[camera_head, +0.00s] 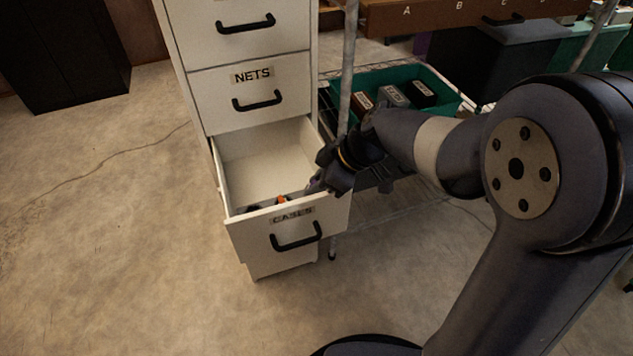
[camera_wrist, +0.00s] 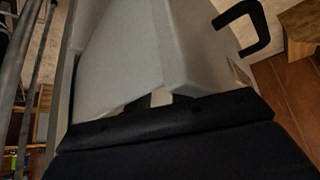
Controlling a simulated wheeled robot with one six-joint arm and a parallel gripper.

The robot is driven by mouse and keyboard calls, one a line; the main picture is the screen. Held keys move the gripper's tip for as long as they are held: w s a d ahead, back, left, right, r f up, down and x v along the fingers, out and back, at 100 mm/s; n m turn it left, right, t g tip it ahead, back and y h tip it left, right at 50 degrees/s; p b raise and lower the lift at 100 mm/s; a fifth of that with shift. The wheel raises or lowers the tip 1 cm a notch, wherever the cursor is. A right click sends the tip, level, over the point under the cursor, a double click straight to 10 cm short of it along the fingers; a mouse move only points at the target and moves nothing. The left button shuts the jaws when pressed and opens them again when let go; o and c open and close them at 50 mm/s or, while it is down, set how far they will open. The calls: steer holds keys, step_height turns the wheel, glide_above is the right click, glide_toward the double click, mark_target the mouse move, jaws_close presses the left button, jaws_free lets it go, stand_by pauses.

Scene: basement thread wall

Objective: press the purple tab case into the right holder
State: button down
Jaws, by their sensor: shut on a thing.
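My gripper (camera_head: 318,183) is over the right side of the open drawer labelled CASES, near its front corner. In the wrist view the dark gripper body fills the bottom and hides what is held. I cannot make out the right holder in either view.
The open drawer (camera_head: 293,236) has a small orange and dark thing (camera_head: 281,199) inside near its front. The NETS drawer (camera_head: 237,90) above is shut. A green tray (camera_head: 440,78) with labelled boxes sits on a wire rack behind my arm.

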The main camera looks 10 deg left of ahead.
steer(key=shift+d+f, duration=0.25)
steer(key=shift+f, duration=0.25)
steer(key=shift+d+f, duration=0.25)
steer(key=shift+f, duration=0.2)
steer(key=c, duration=1.4)
jaws_free()
steer(key=shift+c, duration=0.2)
steer(key=shift+o, duration=0.6)
steer(key=shift+r, duration=0.15)
steer(key=shift+o, duration=0.8)
steer(key=p+v, duration=0.2)
steer(key=v, duration=0.8)
steer(key=shift+w+a+r, duration=0.2)
steer(key=shift+r, duration=0.4)
steer(key=shift+s+r, duration=0.15)
steer(key=shift+r, duration=0.4)
steer(key=shift+s, duration=0.1)
